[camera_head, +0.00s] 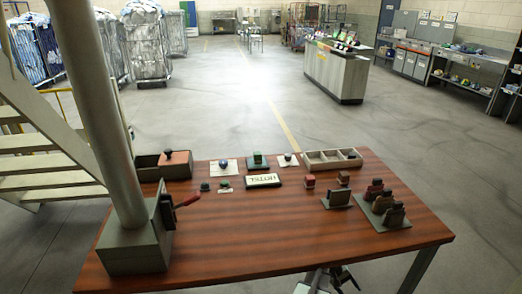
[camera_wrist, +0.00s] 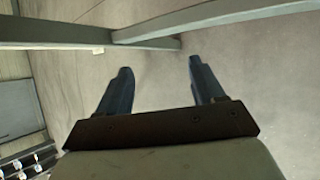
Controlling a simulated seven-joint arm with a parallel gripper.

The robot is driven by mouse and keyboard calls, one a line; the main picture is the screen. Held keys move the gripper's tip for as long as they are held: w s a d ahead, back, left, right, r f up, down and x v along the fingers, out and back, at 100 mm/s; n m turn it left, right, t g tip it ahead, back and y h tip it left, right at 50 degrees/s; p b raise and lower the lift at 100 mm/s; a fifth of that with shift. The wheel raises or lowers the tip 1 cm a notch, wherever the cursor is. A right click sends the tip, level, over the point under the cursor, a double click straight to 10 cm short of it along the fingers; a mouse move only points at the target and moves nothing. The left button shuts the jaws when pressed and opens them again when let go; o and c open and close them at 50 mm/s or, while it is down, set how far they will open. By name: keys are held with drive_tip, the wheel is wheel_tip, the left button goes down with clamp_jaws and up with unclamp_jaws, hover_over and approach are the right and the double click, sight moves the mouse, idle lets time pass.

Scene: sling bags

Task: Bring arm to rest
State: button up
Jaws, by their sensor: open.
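My gripper (camera_wrist: 160,64) shows in the wrist view with its two dark fingers spread apart and nothing between them. Grey floor lies beyond the fingertips. In the head view, part of my arm shows at the bottom edge, at the front of the wooden table (camera_head: 255,230) and below its top. The fingers are hard to make out there.
Grey frame bars (camera_wrist: 75,35) cross the top of the wrist view, beyond the fingertips. On the table are a post with a box base (camera_head: 133,248), a divided tray (camera_head: 332,165), a sign (camera_head: 263,181) and several small stamp-like blocks. Open floor lies behind.

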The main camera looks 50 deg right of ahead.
drive_tip(key=w+a+f+n+t, duration=0.1)
drive_tip(key=w+a+f+n, duration=0.1)
drive_tip(key=w+a, duration=1.15)
drive_tip(key=w+a+f+n+t, duration=0.1)
drive_tip(key=w+a+n, duration=0.1)
drive_tip(key=w+a, duration=1.15)
drive_tip(key=s+a+r+n, duration=0.1)
drive_tip(key=s+a, duration=0.1)
drive_tip(key=a, duration=1)
drive_tip(key=s+a+r+n, duration=0.1)
drive_tip(key=s+a+n, duration=0.1)
drive_tip(key=a, duration=1)
drive_tip(key=s+a+r+n, duration=0.2)
drive_tip(key=s+a, duration=0.2)
drive_tip(key=a, duration=0.9)
